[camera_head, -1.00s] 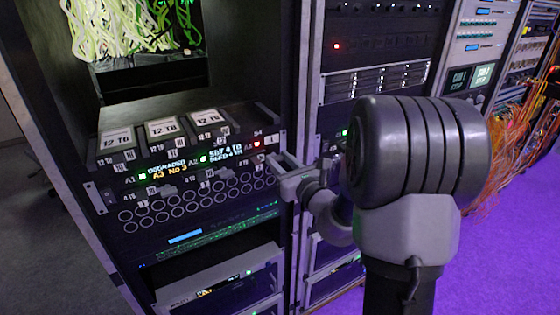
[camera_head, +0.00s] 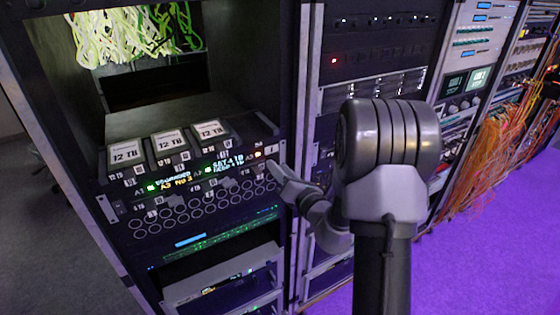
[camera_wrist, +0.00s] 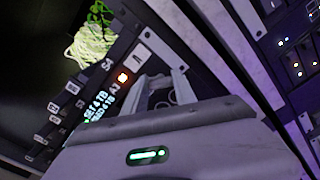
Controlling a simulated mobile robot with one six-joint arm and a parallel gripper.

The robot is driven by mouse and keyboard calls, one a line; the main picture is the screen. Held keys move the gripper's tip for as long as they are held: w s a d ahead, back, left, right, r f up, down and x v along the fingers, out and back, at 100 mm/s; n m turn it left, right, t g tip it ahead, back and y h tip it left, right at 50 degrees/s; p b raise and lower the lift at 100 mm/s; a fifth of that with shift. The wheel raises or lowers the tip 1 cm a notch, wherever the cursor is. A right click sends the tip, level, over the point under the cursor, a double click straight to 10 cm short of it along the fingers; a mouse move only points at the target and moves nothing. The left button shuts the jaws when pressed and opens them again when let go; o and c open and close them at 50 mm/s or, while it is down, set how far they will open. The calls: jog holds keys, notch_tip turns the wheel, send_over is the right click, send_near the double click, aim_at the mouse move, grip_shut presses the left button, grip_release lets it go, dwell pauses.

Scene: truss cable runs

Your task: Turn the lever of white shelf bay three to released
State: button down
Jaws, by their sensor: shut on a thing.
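The drive shelf (camera_head: 200,212) has several bays with white 12 TB labels on top and a row of small tags and lights along its front. A display on it reads DEGRADED and A3 No 3. My gripper (camera_head: 275,172) is at the shelf's right end, below the lit A3 marking. In the wrist view its fingers (camera_wrist: 161,88) are just right of the A3 lamp (camera_wrist: 122,78). They are shut on a small grey piece, which I take to be the lever; its shape and angle are mostly hidden by the fingers.
A rack post (camera_head: 303,120) stands close to the right of my gripper. A neighbouring rack (camera_head: 380,50) is beyond it. Green and white cables (camera_head: 130,35) hang above the shelf, and orange cables (camera_head: 485,150) spill at far right. Purple-lit floor (camera_head: 480,255) is clear.

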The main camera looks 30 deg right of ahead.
jog(key=shift+d+f+m+p, duration=0.1)
jog(key=shift+m+p, duration=5.25)
jog(key=shift+m, duration=0.15)
jog(key=c, duration=1)
grip_release()
